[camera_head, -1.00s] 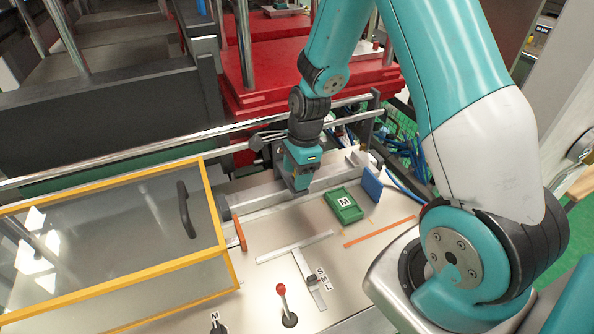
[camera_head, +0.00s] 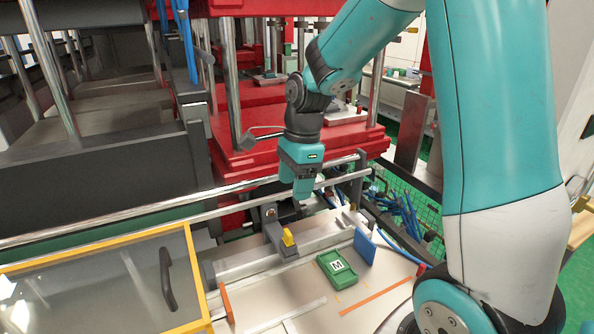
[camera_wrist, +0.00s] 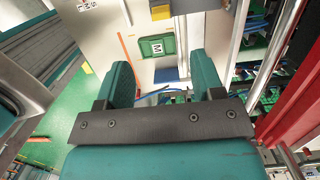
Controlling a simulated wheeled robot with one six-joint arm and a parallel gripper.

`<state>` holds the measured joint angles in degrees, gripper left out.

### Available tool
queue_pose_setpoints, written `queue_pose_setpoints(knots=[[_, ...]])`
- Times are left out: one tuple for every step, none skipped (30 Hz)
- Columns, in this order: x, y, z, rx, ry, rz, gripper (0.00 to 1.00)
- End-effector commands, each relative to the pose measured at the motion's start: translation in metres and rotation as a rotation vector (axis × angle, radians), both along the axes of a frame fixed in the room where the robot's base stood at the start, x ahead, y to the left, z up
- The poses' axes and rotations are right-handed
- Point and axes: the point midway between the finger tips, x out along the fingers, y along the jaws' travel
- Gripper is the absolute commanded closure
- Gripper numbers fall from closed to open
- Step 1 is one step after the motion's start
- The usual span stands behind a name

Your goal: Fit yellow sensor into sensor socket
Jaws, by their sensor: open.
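The yellow sensor (camera_head: 288,238) sits upright on a grey block on the long grey rail, behind the green tray marked M. The yellow part also shows at the top edge of the wrist view (camera_wrist: 160,12). A grey upright bracket (camera_head: 269,213) with a small round feature stands just behind it. I cannot tell which part is the sensor socket, or whether the sensor is fully seated. My gripper (camera_head: 302,194) is raised above and behind the sensor, apart from it. In the wrist view its two fingers (camera_wrist: 160,65) are spread with nothing between them.
A yellow-framed clear guard (camera_head: 95,285) stands at left. A chrome bar (camera_head: 130,222) and red press plates (camera_head: 250,155) lie behind. Cables hang at right.

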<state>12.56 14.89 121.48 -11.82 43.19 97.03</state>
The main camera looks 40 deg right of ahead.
Motion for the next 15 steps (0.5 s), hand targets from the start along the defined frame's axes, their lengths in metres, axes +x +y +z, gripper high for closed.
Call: queue_pose_setpoints(knots=[[0.000,-0.002,0.008,-0.001,-0.005,-0.002,0.39],[0.000,-0.002,0.013,-0.001,-0.005,-0.002,0.39],[0.000,-0.003,0.018,0.000,-0.004,-0.002,0.39],[0.000,-0.003,0.022,0.001,-0.002,0.000,0.39],[0.000,-0.004,0.025,0.001,-0.002,0.000,0.39],[0.000,-0.004,0.028,0.000,-0.002,0.000,0.39],[-0.001,-0.004,0.030,0.000,-0.001,0.000,0.39],[-0.001,-0.005,0.031,0.000,0.000,0.000,0.39],[-0.001,-0.005,0.033,0.000,0.000,0.000,0.39],[-0.001,-0.005,0.033,0.000,0.000,0.000,0.39],[-0.001,-0.005,0.034,0.000,0.001,0.000,0.39],[-0.001,-0.005,0.034,0.000,0.001,0.000,0.39],[-0.001,-0.005,0.034,0.000,0.001,0.000,0.39],[-0.001,-0.005,0.034,0.000,0.001,0.000,0.39],[-0.001,-0.005,0.034,0.000,0.001,0.000,0.39]])
